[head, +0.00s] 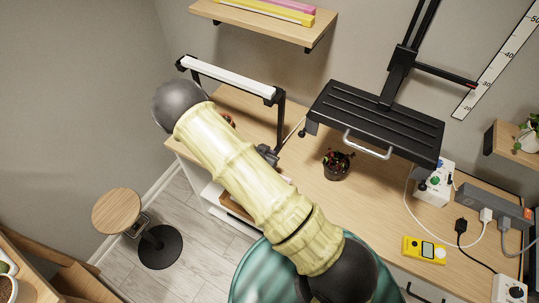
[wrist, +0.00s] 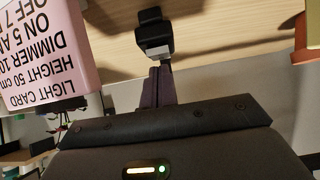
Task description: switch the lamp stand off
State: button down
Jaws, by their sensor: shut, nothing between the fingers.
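The lamp stand (head: 281,118) is a black post with an arm holding a long white light bar (head: 228,78), at the desk's back left in the head view. I cannot tell whether the bar is lit. A dark block (head: 267,154) sits low by the post. In the wrist view a black block with a grey end (wrist: 153,32) lies on the wood, perhaps the lamp's foot or switch. My gripper (wrist: 162,72) is shut and empty, its fingertips pointing at the grey end and close to it. Contact cannot be told.
A pink light card (wrist: 42,52) stands close at the wrist view's left. An orange-brown object (wrist: 298,35) is at its right. A black raised shelf (head: 375,118), a dark pot (head: 337,166) and a yellow meter (head: 424,250) are on the right. A stool (head: 117,212) stands left.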

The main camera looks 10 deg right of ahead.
jog(key=shift+w+d+r, duration=0.15)
jog(key=shift+w+d, duration=0.05)
dwell(0.3)
jog(key=shift+w+r+p, duration=0.1)
jog(key=shift+r+p, duration=0.4)
jog(key=shift+r, duration=0.15)
notch_tip(320, 180, up, 3)
jog(key=shift+w+r+p, duration=0.1)
jog(key=shift+r+p, duration=0.1)
jog(key=shift+p, duration=0.85)
jog(key=d+r+b+v, duration=0.1)
jog(key=v, duration=0.8)
jog(key=shift+w+r, duration=0.15)
jog(key=shift+w, duration=0.1)
